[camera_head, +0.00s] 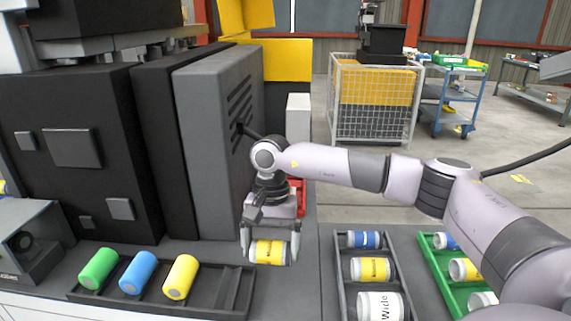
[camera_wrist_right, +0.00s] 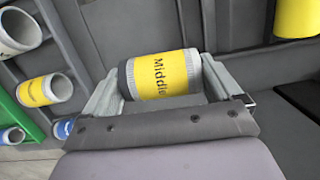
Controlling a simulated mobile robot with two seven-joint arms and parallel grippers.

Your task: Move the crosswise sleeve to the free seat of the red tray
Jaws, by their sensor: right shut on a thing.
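My right gripper (camera_head: 270,250) is shut on a sleeve with a yellow band and pale ends (camera_head: 266,252). The sleeve lies level and sideways between the two fingers, over the grey bench top. In the right wrist view the held sleeve (camera_wrist_right: 160,76) shows the word "Middle" on its band, with a finger at each end. The red tray (camera_head: 302,197) shows only as a small strip behind the gripper; its seats are hidden by my wrist. My left gripper is not in view.
A dark tray (camera_head: 342,285) with blue, yellow and white sleeves stands right of the held sleeve, a green tray (camera_head: 427,261) beyond it. At left, a black rack (camera_head: 207,304) holds green, blue and yellow cylinders. A tall grey machine panel (camera_head: 215,130) rises behind.

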